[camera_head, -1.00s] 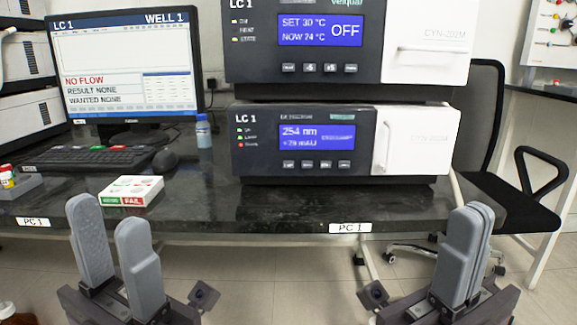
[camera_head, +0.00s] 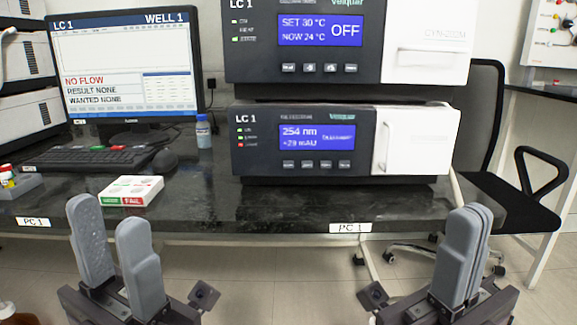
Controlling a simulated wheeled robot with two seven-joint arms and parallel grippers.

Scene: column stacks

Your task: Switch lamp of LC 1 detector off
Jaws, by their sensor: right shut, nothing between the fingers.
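The LC 1 detector (camera_head: 262,172) is the lower unit of the stack on the bench. Its blue screen (camera_head: 317,137) reads 254 nm and about +29 mAU. Small status lights (camera_head: 240,138) sit left of the screen, green above and red at the bottom; their labels are blurred. A row of small buttons (camera_head: 317,164) lies under the screen. My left gripper (camera_head: 112,245) is open and empty in front of the bench at the lower left. My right gripper (camera_head: 466,250) is shut and empty at the lower right. Both are well apart from the detector.
An upper LC 1 unit (camera_head: 250,62) with a screen reading OFF stands on the detector. A monitor (camera_head: 128,65), keyboard (camera_head: 80,159), mouse (camera_head: 165,160), small bottle (camera_head: 203,131) and white-topped box (camera_head: 130,190) are on the left. The bench front (camera_head: 290,207) is clear.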

